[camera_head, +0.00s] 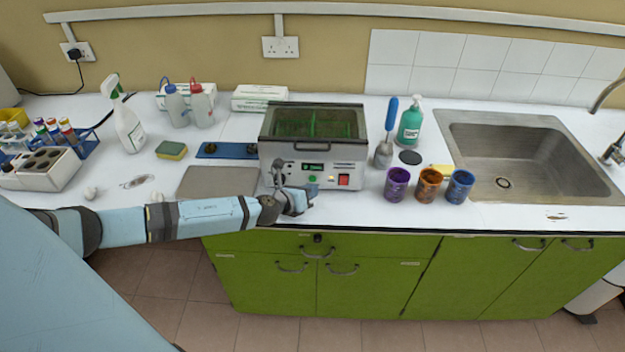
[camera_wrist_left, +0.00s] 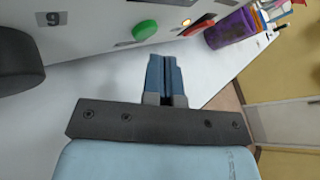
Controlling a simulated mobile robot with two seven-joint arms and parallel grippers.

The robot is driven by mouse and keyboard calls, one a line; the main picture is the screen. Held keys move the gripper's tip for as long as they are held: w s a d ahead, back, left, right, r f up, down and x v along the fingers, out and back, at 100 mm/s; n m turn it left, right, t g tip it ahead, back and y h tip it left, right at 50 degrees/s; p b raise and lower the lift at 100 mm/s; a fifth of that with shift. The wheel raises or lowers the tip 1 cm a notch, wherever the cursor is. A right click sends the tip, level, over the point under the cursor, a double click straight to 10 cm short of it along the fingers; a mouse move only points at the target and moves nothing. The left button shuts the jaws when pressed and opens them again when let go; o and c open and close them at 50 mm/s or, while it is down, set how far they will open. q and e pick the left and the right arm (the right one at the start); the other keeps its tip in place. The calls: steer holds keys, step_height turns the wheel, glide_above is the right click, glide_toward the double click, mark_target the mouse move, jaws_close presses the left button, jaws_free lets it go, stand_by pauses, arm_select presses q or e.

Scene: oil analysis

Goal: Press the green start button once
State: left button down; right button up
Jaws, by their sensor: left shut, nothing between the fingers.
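The green start button (camera_head: 312,179) is on the front panel of the white-grey bath machine (camera_head: 270,180). In the left wrist view the round green button (camera_wrist_left: 145,30) is just ahead of my fingertips, a little to their left. My left gripper (camera_head: 310,190) is in front of the machine's lower front, close to the button. In the left wrist view its blue fingers (camera_wrist_left: 164,60) are together with nothing between them, and a gap to the button shows. My right gripper is not in view.
A red switch (camera_head: 343,181) sits right of the button. Purple (camera_head: 397,184), orange (camera_head: 428,185) and blue (camera_head: 459,187) cups stand to the machine's right. A grey plate (camera_head: 215,181) lies to its left. The counter's front edge is close below my gripper.

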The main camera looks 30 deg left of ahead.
arm_select(q)
steer(key=shift+w, duration=0.1)
steer(key=shift+w+a, duration=0.2)
steer(key=shift+w, duration=0.1)
steer(key=shift+w+a, duration=0.25)
steer(key=shift+w, duration=0.05)
stand_by(1.0)
steer(key=shift+s+d, duration=0.45)
steer(key=shift+s, duration=0.25)
steer(key=shift+s+d+p, duration=0.25)
steer(key=shift+s+p, duration=0.1)
steer(key=shift+s, duration=0.05)
steer(key=shift+s+d+p, duration=0.2)
steer(key=shift+s+d, duration=0.35)
steer(key=shift+s, duration=0.3)
steer(key=shift+s+d+p, duration=0.2)
steer(key=shift+s+d, duration=0.3)
steer(key=shift+s, duration=0.35)
